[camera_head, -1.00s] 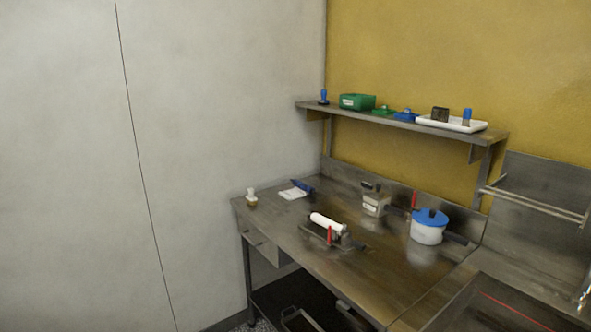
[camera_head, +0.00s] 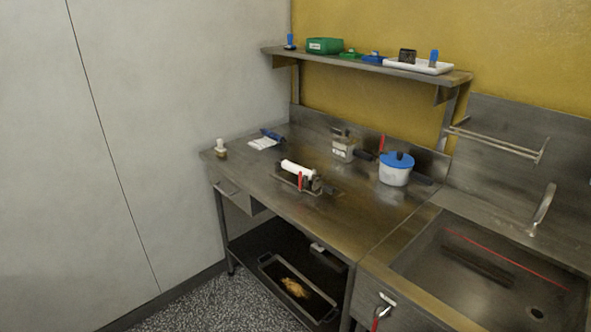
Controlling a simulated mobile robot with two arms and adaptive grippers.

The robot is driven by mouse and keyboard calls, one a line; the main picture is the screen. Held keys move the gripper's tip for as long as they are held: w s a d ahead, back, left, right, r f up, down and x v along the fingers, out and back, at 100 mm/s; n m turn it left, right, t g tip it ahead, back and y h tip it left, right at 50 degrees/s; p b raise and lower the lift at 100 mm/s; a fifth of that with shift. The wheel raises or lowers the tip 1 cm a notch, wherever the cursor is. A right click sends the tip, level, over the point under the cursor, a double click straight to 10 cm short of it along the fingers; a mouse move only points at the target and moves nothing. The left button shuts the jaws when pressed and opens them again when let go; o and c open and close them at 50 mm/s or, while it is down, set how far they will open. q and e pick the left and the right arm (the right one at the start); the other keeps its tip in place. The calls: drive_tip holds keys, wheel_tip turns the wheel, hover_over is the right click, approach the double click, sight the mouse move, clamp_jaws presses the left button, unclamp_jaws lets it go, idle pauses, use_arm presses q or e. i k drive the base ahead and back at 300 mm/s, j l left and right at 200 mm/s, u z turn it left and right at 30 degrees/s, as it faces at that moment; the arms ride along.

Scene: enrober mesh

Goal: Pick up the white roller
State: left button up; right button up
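The white roller (camera_head: 298,169) lies on a dark metal holder in the middle of the steel table (camera_head: 285,210). A small red upright part (camera_head: 300,181) stands at the front of the holder. The roller's right end meets grey and dark parts of the holder, and the detail there is too small to tell. Neither of my grippers is in view.
A small bottle (camera_head: 221,148) is at the left corner. A shelf (camera_head: 365,68) hangs above. A sink (camera_head: 490,265) is at right. A tray (camera_head: 300,292) lies below.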

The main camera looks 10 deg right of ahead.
sight(289, 166)
drive_tip(key=z, duration=0.25)
drive_tip(key=i+j+z, duration=0.7)
drive_tip(key=j+z, duration=0.15)
drive_tip(key=j, duration=0.1)
